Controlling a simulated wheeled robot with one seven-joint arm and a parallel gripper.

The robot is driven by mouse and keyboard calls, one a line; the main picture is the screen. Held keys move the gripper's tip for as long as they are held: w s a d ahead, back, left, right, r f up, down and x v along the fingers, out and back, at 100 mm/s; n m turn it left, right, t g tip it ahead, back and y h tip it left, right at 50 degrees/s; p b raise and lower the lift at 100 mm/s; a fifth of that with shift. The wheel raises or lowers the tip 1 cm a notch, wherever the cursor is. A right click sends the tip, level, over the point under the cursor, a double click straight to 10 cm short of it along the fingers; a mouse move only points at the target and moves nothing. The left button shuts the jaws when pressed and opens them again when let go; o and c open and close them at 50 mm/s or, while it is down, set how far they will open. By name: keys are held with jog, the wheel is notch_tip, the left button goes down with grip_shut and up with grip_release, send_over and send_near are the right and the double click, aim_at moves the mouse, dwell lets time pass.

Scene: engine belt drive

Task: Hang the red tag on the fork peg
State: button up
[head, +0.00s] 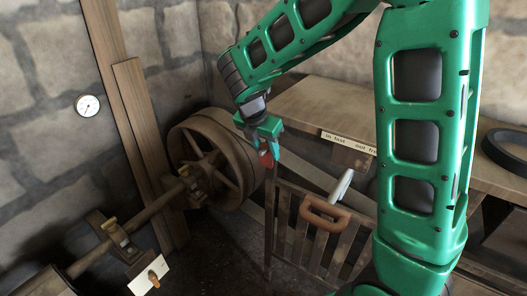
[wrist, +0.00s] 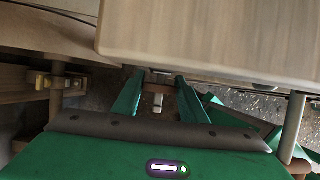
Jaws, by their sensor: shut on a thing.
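My gripper (head: 267,152) is at the end of the green arm, in front of the large wooden pulley's right side and near the bench's left end. It is shut on the small red tag (head: 266,159), which is partly hidden by the fingers. In the wrist view, my two green fingers (wrist: 158,92) stand either side of a thin reddish-brown edge, likely the tag, with a small pale piece below it. I cannot make out the fork peg for certain in either view.
The wooden bench (head: 310,106) carries a lettered strip (head: 348,143). Below it are a slatted gate (head: 318,244), a brown looped handle (head: 325,213) and a pale lever (head: 341,185). The wooden pulley (head: 178,138) and its shaft (head: 146,213) are on the left. A white card (head: 139,284) is lower left.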

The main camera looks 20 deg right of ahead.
dwell(0.4)
jog(key=o, duration=1.1)
jog(key=v, duration=1)
jog(key=shift+r, duration=0.35)
